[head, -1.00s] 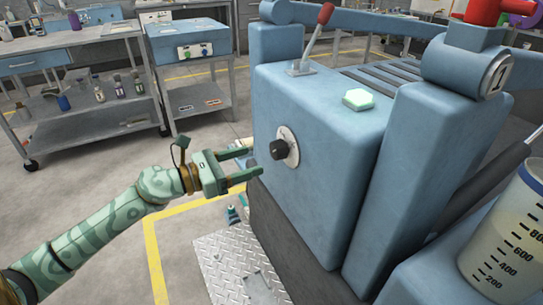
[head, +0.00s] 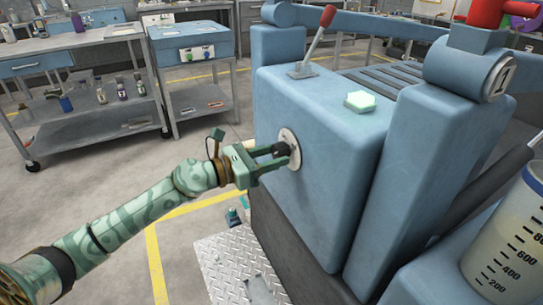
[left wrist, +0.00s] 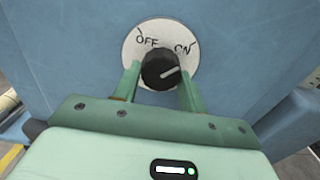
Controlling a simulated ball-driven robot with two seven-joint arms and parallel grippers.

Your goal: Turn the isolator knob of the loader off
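The isolator knob (left wrist: 158,73) is black and round, on a white dial plate (left wrist: 134,47) lettered OFF at left and ON at right. Its white mark points right and slightly up, on the ON side. The dial plate (head: 291,160) sits on the blue front face of the loader (head: 321,120). My left gripper (left wrist: 160,80) has one finger on each side of the knob, apparently touching it. In the head view, my left gripper (head: 280,154) partly hides the knob. My right gripper is not in view.
A red-handled lever (head: 315,38) and a pale green block (head: 359,101) are on top of the loader. A graduated container (head: 510,240) stands at the right. A steel tread plate (head: 225,265) lies below my arm. Benches (head: 85,120) stand behind.

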